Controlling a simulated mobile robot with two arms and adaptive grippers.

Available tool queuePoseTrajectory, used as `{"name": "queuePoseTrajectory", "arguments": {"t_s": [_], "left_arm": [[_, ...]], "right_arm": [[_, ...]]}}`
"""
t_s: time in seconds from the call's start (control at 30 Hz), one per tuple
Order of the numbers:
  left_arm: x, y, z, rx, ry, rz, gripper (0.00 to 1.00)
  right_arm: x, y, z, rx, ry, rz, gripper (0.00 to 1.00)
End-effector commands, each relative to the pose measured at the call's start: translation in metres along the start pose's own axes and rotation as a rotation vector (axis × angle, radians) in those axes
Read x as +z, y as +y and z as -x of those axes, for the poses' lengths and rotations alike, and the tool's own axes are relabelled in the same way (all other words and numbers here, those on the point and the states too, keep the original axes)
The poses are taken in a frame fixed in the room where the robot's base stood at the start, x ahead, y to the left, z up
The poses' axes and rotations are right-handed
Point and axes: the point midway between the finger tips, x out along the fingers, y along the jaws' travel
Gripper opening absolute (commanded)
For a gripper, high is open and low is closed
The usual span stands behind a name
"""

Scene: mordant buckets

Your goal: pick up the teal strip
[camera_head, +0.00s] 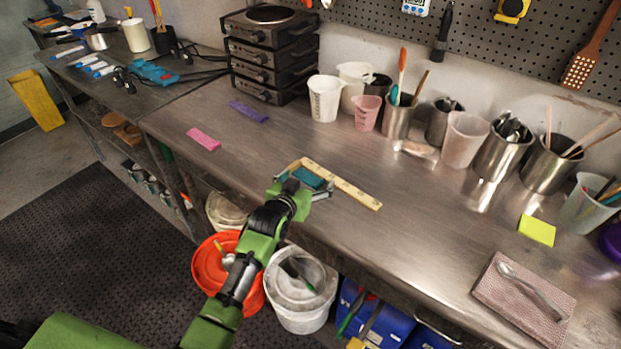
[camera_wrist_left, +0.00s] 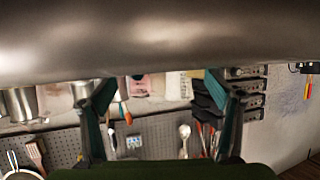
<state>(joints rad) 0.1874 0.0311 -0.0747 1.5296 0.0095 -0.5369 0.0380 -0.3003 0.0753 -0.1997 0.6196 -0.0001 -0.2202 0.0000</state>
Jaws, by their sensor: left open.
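The teal strip (camera_head: 309,177) shows as a small flat teal patch on the metal bench in the head view, beside a wooden ruler. My left gripper (camera_head: 303,188) is over the bench's front part, its open fingers at either side of the teal patch from this angle. The gripper partly hides the strip, and I cannot tell the height between them. In the left wrist view the open left gripper (camera_wrist_left: 160,112) has nothing between its teal-lined fingers. The strip does not show there. My right gripper is not in view.
The wooden ruler (camera_head: 345,187) lies around the strip's far side. A pink strip (camera_head: 203,139) and a purple strip (camera_head: 248,111) lie to the left. Cups and metal pots (camera_head: 398,118) line the back. Buckets (camera_head: 300,308) stand below the front edge.

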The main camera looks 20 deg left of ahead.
Motion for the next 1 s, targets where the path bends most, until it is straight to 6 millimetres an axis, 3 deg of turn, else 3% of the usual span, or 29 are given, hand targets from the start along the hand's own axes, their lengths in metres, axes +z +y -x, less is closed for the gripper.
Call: {"name": "queuePoseTrajectory", "arguments": {"t_s": [0.2, 0.4, 0.6, 1.0], "left_arm": [[-0.0001, 0.0003, -0.0005, 0.0, 0.001, 0.0, 0.83], [0.0001, 0.0001, -0.0003, 0.0, 0.0, 0.0, 0.34], [0.0005, -0.0002, -0.0003, 0.0, -0.001, 0.0, 0.0], [-0.0005, -0.0006, -0.0001, -0.001, -0.001, 0.0, 0.0]], "right_arm": [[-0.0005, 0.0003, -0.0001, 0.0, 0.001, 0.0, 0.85], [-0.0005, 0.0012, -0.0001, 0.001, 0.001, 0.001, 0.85], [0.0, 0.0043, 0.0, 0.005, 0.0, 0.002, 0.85], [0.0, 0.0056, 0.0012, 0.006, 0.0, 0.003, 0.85]]}}
